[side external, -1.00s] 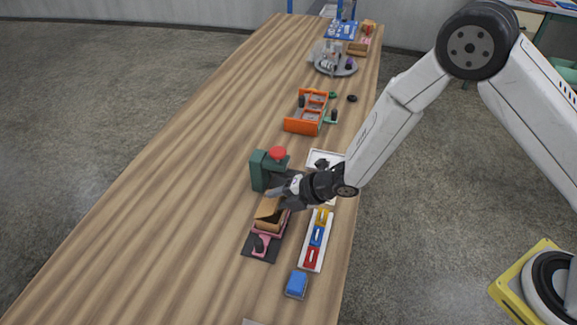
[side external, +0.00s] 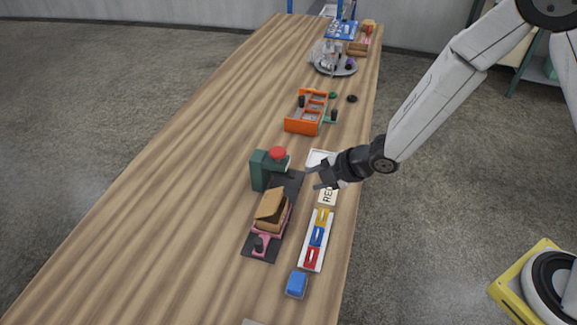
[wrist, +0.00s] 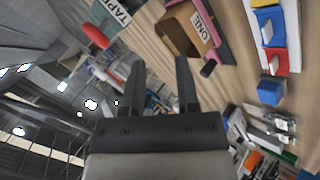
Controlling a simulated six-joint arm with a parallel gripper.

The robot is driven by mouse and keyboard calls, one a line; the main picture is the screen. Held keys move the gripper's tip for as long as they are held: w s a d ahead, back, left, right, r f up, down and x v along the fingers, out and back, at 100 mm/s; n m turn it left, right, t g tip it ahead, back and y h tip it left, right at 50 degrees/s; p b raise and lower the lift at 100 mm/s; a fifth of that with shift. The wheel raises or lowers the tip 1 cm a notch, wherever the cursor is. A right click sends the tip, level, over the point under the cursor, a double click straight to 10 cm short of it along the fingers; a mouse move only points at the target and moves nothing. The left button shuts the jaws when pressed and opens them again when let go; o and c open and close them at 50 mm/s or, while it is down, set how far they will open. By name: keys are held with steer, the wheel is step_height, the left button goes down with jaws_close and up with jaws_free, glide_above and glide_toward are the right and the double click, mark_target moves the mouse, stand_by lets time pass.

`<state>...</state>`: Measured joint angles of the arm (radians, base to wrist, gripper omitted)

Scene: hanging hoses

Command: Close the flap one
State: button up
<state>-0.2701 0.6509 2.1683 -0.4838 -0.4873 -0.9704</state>
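A small brown cardboard box (side external: 273,224) sits in a pink holder on a dark base plate. Its tan flap (side external: 270,203) stands tilted up, not flat on the box. In the wrist view the flap (wrist: 200,28) carries a label reading ONE, and the box opening shows dark beside it. My gripper (side external: 315,177) is in the air to the right of and beyond the box, apart from it. Its two fingers (wrist: 160,85) are spread with nothing between them in the wrist view.
A green tape machine (side external: 263,171) with a red top stands just behind the box. A white tray (side external: 315,240) with yellow, blue and red pieces lies to its right, with a blue block (side external: 296,284) nearer. An orange crate (side external: 305,112) is farther back. The left tabletop is clear.

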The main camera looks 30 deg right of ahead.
steer(key=s+d+r+m+g+h, duration=0.1)
steer(key=s+d+r+m+h, duration=0.1)
steer(key=d+m, duration=0.4)
steer(key=s+d+r+m+g+h, duration=0.2)
steer(key=s+d+m, duration=0.5)
steer(key=m, duration=0.8)
steer(key=shift+d+r+h, duration=0.3)
steer(key=shift+r+h, duration=0.2)
steer(key=shift+r, duration=0.85)
steer(key=w+a+f+n+t+y, duration=0.1)
steer(key=w+a+f+n+y, duration=0.3)
steer(key=a+n, duration=0.4)
steer(key=w+a+f+n+t+y, duration=0.2)
steer(key=a+n, duration=0.7)
steer(key=n, duration=1)
steer(key=shift+w+a+f+n+y, duration=0.35)
steer(key=shift+w+f+y, duration=0.55)
steer(key=shift+f, duration=0.45)
